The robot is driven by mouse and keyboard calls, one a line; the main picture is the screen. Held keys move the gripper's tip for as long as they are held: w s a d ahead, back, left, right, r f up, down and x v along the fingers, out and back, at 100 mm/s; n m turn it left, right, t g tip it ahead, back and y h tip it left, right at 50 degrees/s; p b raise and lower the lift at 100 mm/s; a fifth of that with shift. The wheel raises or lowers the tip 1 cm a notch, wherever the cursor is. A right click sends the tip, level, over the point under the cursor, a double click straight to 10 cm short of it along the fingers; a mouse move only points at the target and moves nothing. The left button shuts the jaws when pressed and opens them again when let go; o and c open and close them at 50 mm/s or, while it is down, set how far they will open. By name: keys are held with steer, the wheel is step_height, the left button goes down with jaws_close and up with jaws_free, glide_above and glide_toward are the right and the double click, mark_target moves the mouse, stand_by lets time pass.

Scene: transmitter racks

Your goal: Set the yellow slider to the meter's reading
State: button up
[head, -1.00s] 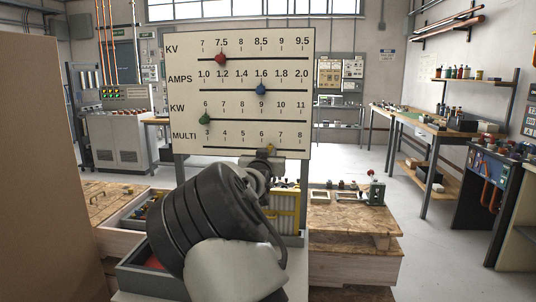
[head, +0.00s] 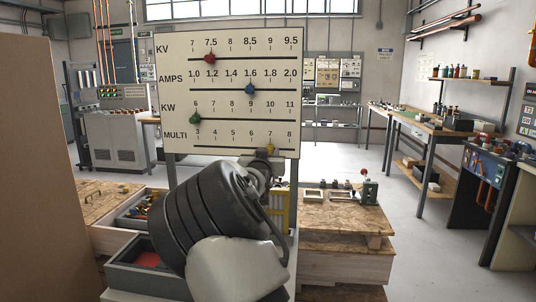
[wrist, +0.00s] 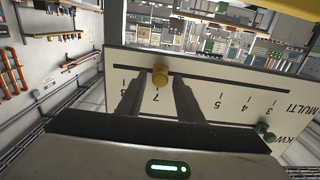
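The slider board (head: 230,130) stands upright in front of me with KV, AMPS, KW and MULTI scales. The yellow slider (head: 270,149) is on the lowest slot, MULTI, at about 7. In the wrist view the yellow slider (wrist: 159,75) shows upside down near the 7. My gripper (wrist: 160,78) has one finger on each side of the knob, with small gaps visible, so it looks open around it. In the head view my arm hides most of the gripper. I cannot make out a meter with a readable value.
The red slider (head: 210,58) is near 7.5, the blue slider (head: 250,89) near 1.6 and the green slider (head: 196,118) near 6. A wooden crate (head: 345,217) stands right of the board. A brown panel (head: 40,170) blocks the left; floor is clear at right.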

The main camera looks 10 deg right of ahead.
steer(key=shift+s, duration=0.1)
steer(key=p+v, duration=0.2)
steer(key=v, duration=1.5)
steer(key=shift+p, duration=0.4)
steer(key=shift+s, duration=0.1)
